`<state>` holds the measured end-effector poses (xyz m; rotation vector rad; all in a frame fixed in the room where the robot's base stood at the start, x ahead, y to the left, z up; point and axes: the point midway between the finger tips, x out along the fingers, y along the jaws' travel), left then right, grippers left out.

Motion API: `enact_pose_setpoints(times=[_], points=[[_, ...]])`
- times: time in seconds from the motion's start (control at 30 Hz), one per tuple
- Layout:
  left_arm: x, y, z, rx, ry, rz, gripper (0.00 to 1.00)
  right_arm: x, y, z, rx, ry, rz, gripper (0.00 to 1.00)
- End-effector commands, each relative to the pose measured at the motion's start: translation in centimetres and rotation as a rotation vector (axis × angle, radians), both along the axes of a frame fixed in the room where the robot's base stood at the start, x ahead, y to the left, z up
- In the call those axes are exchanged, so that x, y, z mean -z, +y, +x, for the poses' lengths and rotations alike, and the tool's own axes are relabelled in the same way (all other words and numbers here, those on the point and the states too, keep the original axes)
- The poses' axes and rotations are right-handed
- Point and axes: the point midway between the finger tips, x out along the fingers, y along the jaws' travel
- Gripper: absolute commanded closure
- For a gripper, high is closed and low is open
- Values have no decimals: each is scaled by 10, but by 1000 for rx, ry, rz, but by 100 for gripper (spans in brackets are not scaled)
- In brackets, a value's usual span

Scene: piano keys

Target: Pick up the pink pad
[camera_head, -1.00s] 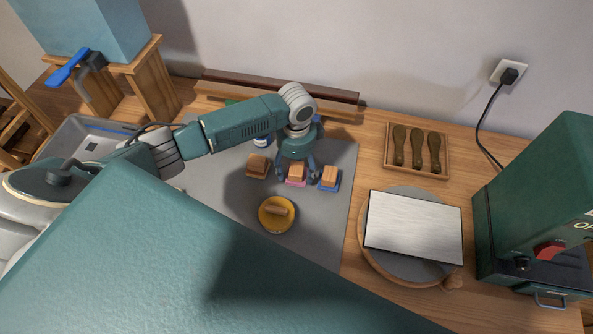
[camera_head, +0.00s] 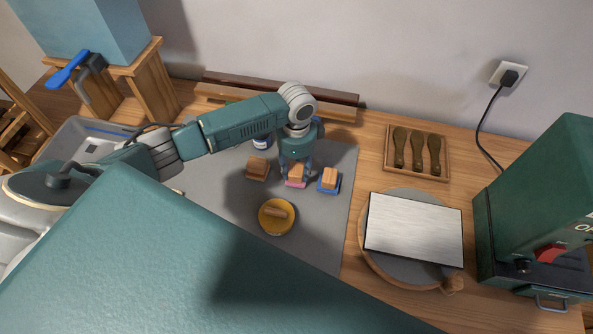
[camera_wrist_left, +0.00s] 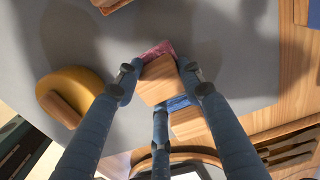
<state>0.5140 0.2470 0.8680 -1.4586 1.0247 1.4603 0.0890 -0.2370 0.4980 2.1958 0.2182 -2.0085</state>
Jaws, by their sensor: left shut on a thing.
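The pink pad (camera_head: 294,184) has a wooden block handle (camera_head: 296,171) on top and sits on the grey mat (camera_head: 334,228). My left gripper (camera_head: 296,174) reaches down over it and is shut on its wooden handle. In the left wrist view the fingers (camera_wrist_left: 162,85) close around the wooden block (camera_wrist_left: 158,80), and the pink edge (camera_wrist_left: 157,50) shows beyond it. Whether the pad touches the mat or is slightly raised, I cannot tell. My right gripper is not in view.
A blue pad (camera_head: 329,180) stands close on the right, a brown pad (camera_head: 257,168) on the left, and a round yellow pad (camera_head: 277,217) in front. A metal plate (camera_head: 413,228) on a round stand and a green machine (camera_head: 537,205) are at right.

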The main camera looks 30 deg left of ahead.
Motion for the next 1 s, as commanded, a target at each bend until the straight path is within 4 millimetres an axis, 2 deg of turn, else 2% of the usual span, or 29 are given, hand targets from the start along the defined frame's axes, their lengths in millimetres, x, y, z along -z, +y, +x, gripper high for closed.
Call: enact_pose_setpoints(times=[0.17,0.5,0.7,0.83,1.0], points=[[-28,0,2,2,-6,-1,92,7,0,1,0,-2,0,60],[-116,0,2,1,-8,-1,92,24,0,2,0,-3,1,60],[-158,0,2,1,-6,-1,92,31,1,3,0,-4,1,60],[-176,0,1,1,-3,-1,92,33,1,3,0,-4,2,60],[-188,0,0,1,-1,-1,92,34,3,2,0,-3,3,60]])
